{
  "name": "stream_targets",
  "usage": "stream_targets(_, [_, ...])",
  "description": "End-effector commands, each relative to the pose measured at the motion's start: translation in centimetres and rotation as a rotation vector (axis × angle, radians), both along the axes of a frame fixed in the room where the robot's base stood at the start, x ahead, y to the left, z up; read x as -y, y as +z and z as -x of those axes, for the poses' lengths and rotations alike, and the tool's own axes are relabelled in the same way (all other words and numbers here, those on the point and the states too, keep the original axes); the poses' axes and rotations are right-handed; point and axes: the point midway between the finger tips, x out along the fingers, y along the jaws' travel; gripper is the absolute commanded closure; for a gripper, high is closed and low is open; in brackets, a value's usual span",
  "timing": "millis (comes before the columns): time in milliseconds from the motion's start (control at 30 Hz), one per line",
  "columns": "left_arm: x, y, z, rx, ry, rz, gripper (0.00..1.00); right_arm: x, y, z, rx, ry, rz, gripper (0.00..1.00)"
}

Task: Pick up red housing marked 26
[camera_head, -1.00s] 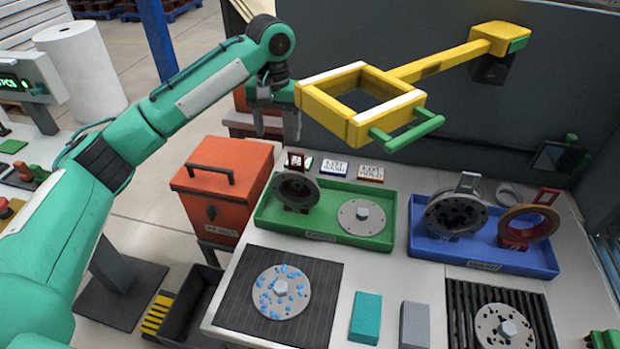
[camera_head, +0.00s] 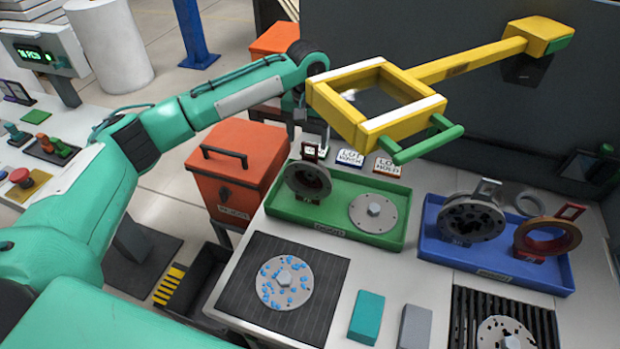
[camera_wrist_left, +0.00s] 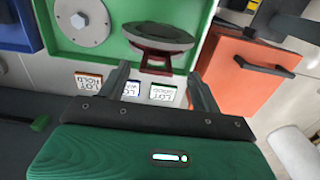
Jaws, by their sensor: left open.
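A reddish-brown ring housing (camera_head: 548,236) stands upright on a red base at the right of the blue tray (camera_head: 497,275). A dark grey ring housing (camera_head: 308,182) stands on a red base with a red tag in the green tray (camera_head: 335,228). I cannot read a 26 on either. In the left wrist view, the grey housing (camera_wrist_left: 160,36) and its red base lie ahead of my left gripper (camera_wrist_left: 158,76), which is open and empty, apart from the housing. In the head view its fingers are mostly hidden behind the yellow frame. My right gripper is not in view.
A yellow square frame (camera_head: 415,84) with a green handle hangs over the bench's back, close to my left wrist. Lot cards (camera_head: 349,158) stand behind the green tray. An orange box (camera_head: 236,172) is left of it. A dark mat (camera_head: 238,292) with a blue-spotted disc lies in front.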

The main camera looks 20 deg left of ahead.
Motion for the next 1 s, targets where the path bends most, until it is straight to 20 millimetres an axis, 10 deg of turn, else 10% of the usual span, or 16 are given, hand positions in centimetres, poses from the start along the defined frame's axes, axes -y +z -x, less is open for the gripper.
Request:
stream_targets(533, [0.4, -4.1, -0.3, 0.0, -0.001, 0.0, 0.35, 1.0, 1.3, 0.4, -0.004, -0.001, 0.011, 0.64])
stream_targets(867, [0.4, -4.1, -0.3, 0.0, -0.001, 0.0, 0.97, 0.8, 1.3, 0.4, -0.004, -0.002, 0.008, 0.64])
stream_targets(1000, [0.4, -4.1, -0.3, 0.0, -0.001, 0.0, 1.0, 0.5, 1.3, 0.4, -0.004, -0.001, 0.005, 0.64])
